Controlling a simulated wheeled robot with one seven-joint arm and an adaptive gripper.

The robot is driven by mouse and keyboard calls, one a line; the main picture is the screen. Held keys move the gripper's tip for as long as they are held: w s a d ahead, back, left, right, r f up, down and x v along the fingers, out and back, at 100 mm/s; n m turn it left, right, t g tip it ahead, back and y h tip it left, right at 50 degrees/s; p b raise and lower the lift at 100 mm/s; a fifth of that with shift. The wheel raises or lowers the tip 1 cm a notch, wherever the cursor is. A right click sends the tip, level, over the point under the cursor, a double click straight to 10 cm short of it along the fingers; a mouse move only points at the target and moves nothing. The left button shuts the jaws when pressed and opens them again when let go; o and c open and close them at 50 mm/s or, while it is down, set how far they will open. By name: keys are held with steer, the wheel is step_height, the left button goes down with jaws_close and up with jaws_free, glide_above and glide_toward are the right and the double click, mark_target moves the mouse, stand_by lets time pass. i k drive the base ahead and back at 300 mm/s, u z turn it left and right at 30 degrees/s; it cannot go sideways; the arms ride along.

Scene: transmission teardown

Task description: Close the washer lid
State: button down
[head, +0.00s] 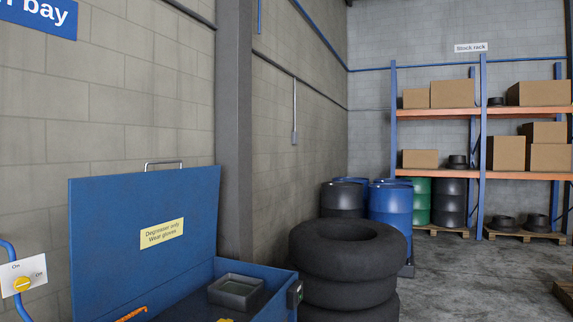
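The washer lid (125,225) is a blue panel standing open and roughly upright at the lower left. It has a metal handle (163,165) on its top edge and a yellow label (162,233) reading "Degreaser only. Wear gloves." The blue washer tub (290,277) is in front of the lid, and its lower part is cut off by the picture's edge. A grey tray (235,290) sits in the tub. An orange item (132,314) shows at the bottom edge. My gripper is not in view.
A stack of black tyres (345,262) stands close to the washer's right side. A yellow knob (22,285) on a white plate is at the far left. Drums (390,208) and a stock rack (482,150) stand behind. Grey floor (470,280) is open on the right.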

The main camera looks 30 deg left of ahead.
mark_target(130, 235)
steer(key=z, duration=0.55)
steer(key=i, duration=2.9)
steer(key=u, duration=3.45)
